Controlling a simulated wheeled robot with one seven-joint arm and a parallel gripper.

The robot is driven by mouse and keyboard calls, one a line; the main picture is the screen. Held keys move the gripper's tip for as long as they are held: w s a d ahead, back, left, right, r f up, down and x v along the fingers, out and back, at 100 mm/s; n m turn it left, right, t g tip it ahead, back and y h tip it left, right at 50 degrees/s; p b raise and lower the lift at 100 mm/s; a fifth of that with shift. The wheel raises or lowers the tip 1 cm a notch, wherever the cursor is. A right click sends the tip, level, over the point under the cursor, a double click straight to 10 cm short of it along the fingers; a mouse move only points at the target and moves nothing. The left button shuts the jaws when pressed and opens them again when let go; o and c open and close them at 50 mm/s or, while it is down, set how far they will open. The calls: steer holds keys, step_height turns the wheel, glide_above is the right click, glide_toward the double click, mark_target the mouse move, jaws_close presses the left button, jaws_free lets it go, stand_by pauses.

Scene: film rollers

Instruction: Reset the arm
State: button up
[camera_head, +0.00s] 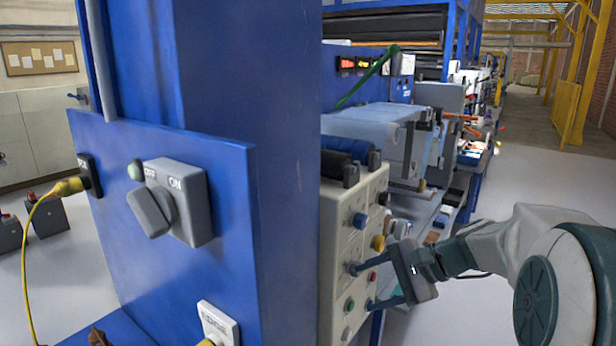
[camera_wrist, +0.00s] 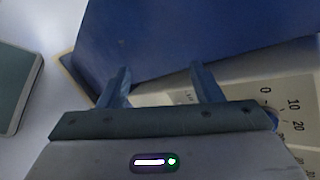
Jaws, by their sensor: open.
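My gripper (camera_head: 361,287) is open and empty at the lower right of the head view. Its two fingers point left, towards a beige control panel (camera_head: 340,240) with several coloured knobs. In that view the fingertips overlap the panel's lower knobs; I cannot tell whether they touch. In the wrist view the open fingers of my gripper (camera_wrist: 159,80) show with nothing between them. A blue surface (camera_wrist: 190,35) lies beyond them, and part of a dial scale (camera_wrist: 285,105) shows at the right. My arm reaches in from the right of the head view.
A large blue post and plate (camera_head: 225,230) fill the left of the head view, bearing a grey OFF/ON rotary switch (camera_head: 170,202) and a yellow plug (camera_head: 68,187). Machines with rollers (camera_head: 375,135) stand behind the panel. The grey aisle floor (camera_head: 540,185) at the right is clear.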

steer(key=s+d+n+h+p, duration=0.1)
steer(key=s+n+h+p, duration=0.4)
steer(key=s+n+h, duration=0.5)
steer(key=s+n, duration=0.1)
steer(key=s, duration=0.6)
steer(key=shift+s+d+g+p, duration=0.3)
steer(key=shift+s+g+p, duration=0.05)
steer(key=shift+g+p, duration=0.05)
